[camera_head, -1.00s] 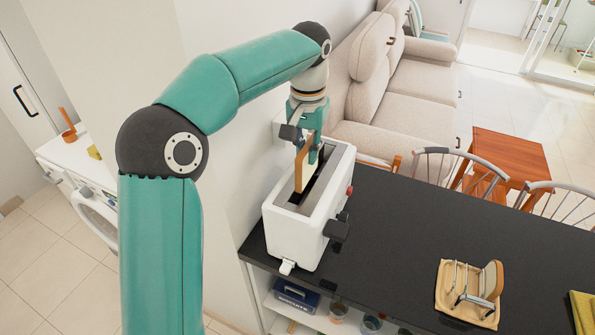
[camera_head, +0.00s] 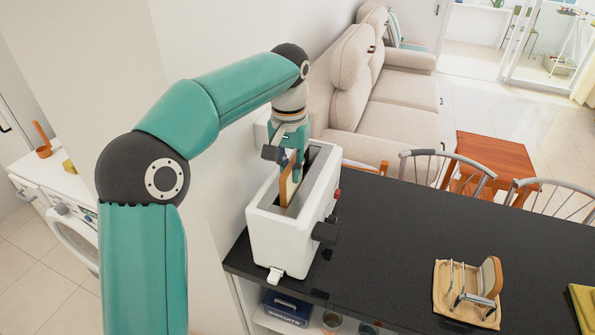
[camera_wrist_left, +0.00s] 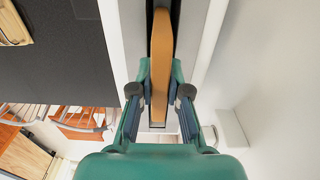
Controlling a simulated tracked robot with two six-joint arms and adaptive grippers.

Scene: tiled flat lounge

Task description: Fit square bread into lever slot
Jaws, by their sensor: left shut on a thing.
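The white toaster (camera_head: 277,237) stands at the left end of the black counter, its long slot open upward. My left gripper (camera_head: 291,168) is above the slot, pointing down and shut on a square bread slice (camera_head: 287,187). The slice stands upright, its lower part inside the slot and hidden by the walls. In the left wrist view the slice (camera_wrist_left: 161,60) lies along the slot between both fingers. A dark lever knob (camera_head: 325,231) sticks out on the right side and a white tab (camera_head: 275,274) at the lower front. My right gripper is not in view.
Another bread slice (camera_head: 491,277) leans in a wire rack on a wooden board (camera_head: 445,300) at the counter's right. A yellow cloth (camera_head: 584,305) lies at the right edge. The black counter (camera_head: 395,245) between toaster and rack is clear. A wall is close on the left.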

